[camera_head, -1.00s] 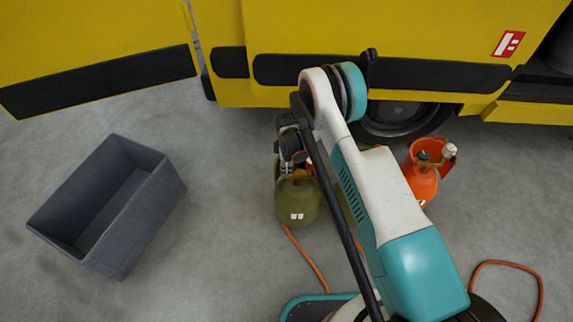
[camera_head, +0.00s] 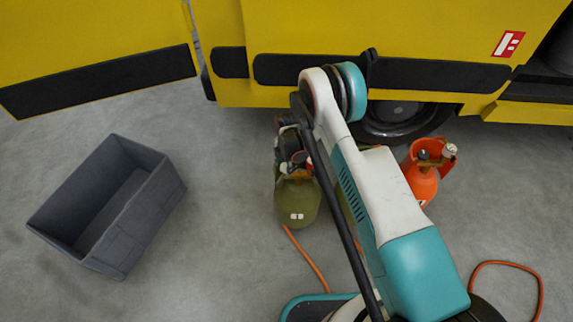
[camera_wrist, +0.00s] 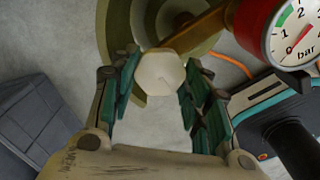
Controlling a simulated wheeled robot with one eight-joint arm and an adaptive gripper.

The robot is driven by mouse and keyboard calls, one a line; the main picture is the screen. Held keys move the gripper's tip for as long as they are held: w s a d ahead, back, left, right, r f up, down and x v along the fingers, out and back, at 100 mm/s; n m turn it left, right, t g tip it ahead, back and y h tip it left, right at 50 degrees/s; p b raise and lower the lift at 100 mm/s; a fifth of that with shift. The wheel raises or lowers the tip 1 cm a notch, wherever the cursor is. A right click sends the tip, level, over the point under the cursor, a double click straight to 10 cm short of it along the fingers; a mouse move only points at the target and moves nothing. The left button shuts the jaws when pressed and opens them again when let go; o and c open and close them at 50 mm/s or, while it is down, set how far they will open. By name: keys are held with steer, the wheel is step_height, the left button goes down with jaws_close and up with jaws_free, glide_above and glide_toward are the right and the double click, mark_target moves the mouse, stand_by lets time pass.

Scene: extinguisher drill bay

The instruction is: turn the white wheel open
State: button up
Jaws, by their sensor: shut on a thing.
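In the wrist view the white wheel (camera_wrist: 159,73), a small faceted knob, sits between the two green-padded fingers of my gripper (camera_wrist: 163,75). The gripper is shut on it. Behind the wheel is the rounded olive-green top of a gas cylinder (camera_wrist: 115,25), with a brass fitting (camera_wrist: 203,28) running to the upper right. In the head view the olive cylinder (camera_head: 297,203) stands upright on the floor, partly behind my arm. My gripper is over its top there, and the wheel is hidden.
A red pressure gauge (camera_wrist: 292,32) is close to the right finger, its needle near 0. An orange cylinder (camera_head: 421,184) stands to the right, with orange hoses (camera_head: 308,260) on the floor. A grey bin (camera_head: 150,215) is at left; a yellow vehicle (camera_head: 400,28) stands behind.

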stand_by(0.4)
steer(key=o, duration=1.1)
step_height(320, 180, up, 12)
stand_by(0.4)
